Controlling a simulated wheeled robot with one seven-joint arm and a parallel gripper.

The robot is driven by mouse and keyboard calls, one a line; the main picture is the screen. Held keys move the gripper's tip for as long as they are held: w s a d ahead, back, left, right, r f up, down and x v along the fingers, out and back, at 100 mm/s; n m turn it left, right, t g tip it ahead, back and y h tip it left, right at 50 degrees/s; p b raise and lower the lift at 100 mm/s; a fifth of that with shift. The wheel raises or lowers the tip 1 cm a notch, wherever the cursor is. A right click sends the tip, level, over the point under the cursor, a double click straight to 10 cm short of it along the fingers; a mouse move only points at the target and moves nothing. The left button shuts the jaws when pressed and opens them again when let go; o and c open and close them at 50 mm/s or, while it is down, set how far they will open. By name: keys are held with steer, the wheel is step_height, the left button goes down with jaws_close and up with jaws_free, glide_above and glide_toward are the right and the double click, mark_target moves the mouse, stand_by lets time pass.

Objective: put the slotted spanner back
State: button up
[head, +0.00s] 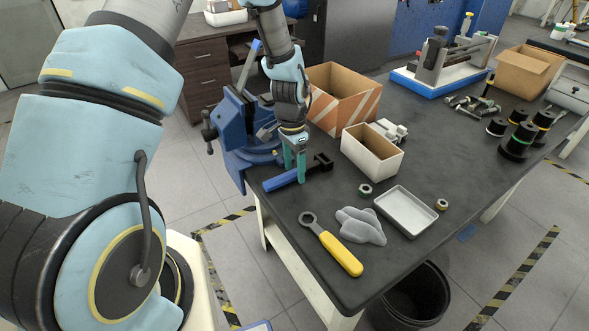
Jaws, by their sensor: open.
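A spanner with a yellow handle and a dark grey ring-shaped head (331,243) lies flat near the front edge of the dark workbench (400,265). It is the only spanner I can make out clearly; I cannot see a slot in it. My gripper (295,168) points down over the bench's left end, with teal fingers and nothing visibly held. It is up and to the left of the spanner, well apart from it. A blue-handled black clamp-like tool (284,180) lies right at the fingertips; I cannot tell whether they touch it.
A blue vise (236,122) stands at the bench's left end. A grey cloth (361,226), a shallow grey tray (408,211) and tape rolls lie beside the spanner. A white-sided box (367,158) and striped box (345,105) stand behind. Black spools (518,141) stand right. The bench's middle is fairly clear.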

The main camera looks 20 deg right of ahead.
step_height(320, 180, up, 12)
steer(key=f+b, duration=0.1)
steer(key=b, duration=0.2)
steer(key=s+a+r+n+t, duration=0.1)
steer(key=a+n, duration=0.6)
steer(key=a, duration=0.7)
steer(key=s+a+r+n+t, duration=0.1)
steer(key=s+a+r+n, duration=0.2)
steer(key=a+n, duration=0.4)
steer(key=a+r, duration=0.1)
steer(key=a, duration=0.7)
steer(key=shift+r+n, duration=0.15)
steer(key=shift+n, duration=0.25)
